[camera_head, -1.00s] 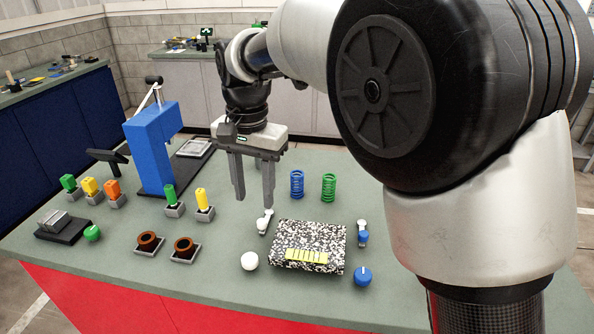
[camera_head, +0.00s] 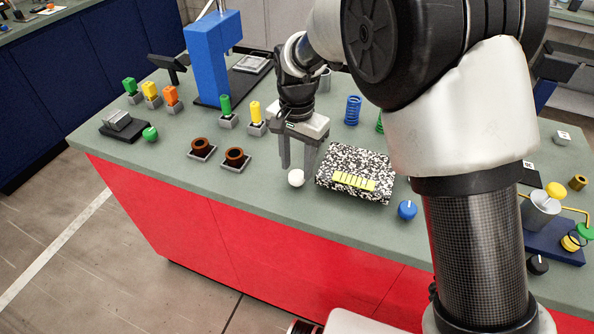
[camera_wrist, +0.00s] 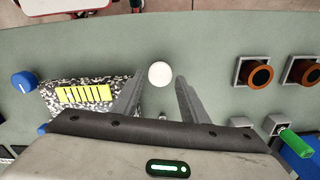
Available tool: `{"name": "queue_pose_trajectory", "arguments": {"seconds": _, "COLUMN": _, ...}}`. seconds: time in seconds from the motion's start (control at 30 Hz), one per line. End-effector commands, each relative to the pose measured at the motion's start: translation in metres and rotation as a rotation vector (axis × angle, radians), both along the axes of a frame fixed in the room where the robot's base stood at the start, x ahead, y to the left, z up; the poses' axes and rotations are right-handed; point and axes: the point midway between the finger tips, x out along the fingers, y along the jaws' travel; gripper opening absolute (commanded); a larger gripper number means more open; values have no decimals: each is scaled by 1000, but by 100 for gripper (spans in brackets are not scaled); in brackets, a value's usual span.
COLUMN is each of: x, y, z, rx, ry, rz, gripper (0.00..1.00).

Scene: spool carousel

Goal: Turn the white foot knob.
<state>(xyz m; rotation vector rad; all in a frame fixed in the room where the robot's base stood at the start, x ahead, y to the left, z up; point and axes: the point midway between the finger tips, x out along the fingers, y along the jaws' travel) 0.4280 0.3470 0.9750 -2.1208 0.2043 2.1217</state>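The white foot knob (camera_head: 296,178) is a small white ball-shaped knob near the table's front edge, just left of the speckled block (camera_head: 332,182). My gripper (camera_head: 298,168) points down just behind the knob, its two fingers apart and empty. In the wrist view the white knob (camera_wrist: 160,74) appears between and slightly beyond the open fingertips (camera_wrist: 156,88). I cannot tell whether the fingers touch it.
The speckled block with a yellow strip stands close to the right finger. A blue knob (camera_head: 407,210) is right of it. Two brown rings in grey trays (camera_head: 202,149) (camera_head: 235,158) lie to the left. The blue press (camera_head: 212,60) stands behind. The front table edge is close.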

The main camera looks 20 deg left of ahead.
Motion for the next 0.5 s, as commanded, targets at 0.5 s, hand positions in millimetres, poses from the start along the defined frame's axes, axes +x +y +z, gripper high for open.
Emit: {"name": "queue_pose_trajectory", "arguments": {"seconds": 0.5, "x": 0, "y": 0, "z": -25, "rx": 1, "ry": 0, "rz": 0, "gripper": 40}}
